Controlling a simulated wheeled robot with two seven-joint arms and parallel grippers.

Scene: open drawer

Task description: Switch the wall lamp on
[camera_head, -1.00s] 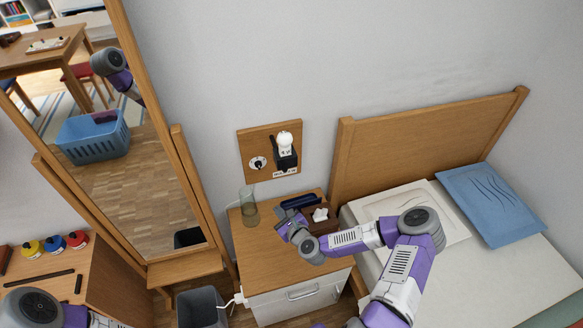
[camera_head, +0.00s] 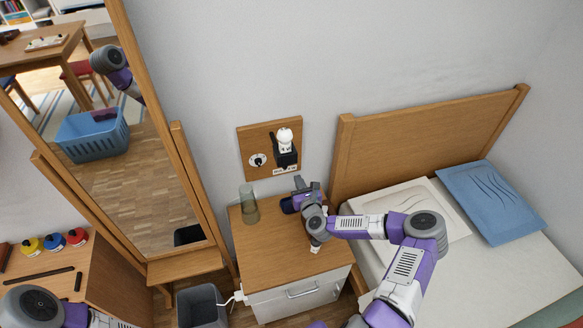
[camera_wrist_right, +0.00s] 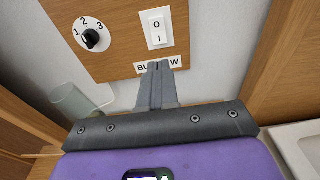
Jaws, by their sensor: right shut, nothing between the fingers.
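The wall lamp (camera_head: 285,135) has a white head on a dark mount, on a wooden wall panel (camera_head: 250,138). In the right wrist view, the panel shows a white rocker switch (camera_wrist_right: 156,27) with O above I, and a black rotary dial (camera_wrist_right: 91,38) marked 1, 2, 3. A label (camera_wrist_right: 174,62) below the rocker is partly hidden by my fingers. My right gripper (camera_wrist_right: 158,66) is shut and empty, its fingertips just below the rocker in that picture; contact cannot be told. In the head view it is below the panel (camera_head: 299,182). My left gripper is out of view.
A nightstand (camera_head: 270,255) stands under the panel, with a glass (camera_head: 249,204) on it, also in the wrist view (camera_wrist_right: 75,102). A bed with a wooden headboard (camera_head: 420,140) is right, a mirror (camera_head: 160,190) left. A grey bin (camera_head: 201,306) is on the floor.

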